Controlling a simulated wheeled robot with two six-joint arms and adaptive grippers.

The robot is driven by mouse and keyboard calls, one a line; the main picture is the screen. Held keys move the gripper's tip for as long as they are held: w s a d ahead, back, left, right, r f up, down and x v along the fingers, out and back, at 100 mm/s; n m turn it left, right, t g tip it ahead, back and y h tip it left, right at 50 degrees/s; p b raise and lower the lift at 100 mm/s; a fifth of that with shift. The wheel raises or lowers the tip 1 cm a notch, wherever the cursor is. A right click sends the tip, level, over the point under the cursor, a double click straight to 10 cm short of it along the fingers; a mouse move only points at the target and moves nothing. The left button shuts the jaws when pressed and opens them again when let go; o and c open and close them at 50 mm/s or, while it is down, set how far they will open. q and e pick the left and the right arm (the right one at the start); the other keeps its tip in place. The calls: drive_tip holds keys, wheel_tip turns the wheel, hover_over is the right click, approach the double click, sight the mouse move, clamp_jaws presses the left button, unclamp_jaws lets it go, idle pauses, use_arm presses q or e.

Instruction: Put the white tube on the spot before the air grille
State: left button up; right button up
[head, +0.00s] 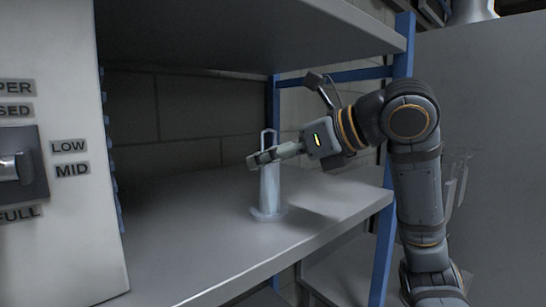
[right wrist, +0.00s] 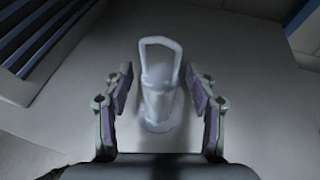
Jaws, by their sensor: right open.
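The white tube (head: 269,192) stands upright on the grey shelf (head: 190,235), with a flanged foot and a loop handle on top. My right gripper (head: 262,157) is at the upper part of the tube, below the loop. In the right wrist view the tube (right wrist: 157,98) lies between the two spread fingers (right wrist: 159,82), with a gap on each side. A dark blue slatted panel, which looks like the air grille (right wrist: 45,32), is at the upper left there. Its edge (head: 112,165) shows at the left of the head view. I cannot make out the spot. My left gripper is out of view.
An upper shelf (head: 240,35) hangs over the tube and my right gripper. A blue post (head: 387,235) stands at the shelf's right front corner, close to my right arm. A white labelled panel (head: 60,240) closes the left side. The shelf left of the tube is clear.

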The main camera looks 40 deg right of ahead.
drive_tip(key=b+v, duration=0.1)
drive_tip(key=v, duration=1.1)
drive_tip(key=shift+r, duration=0.15)
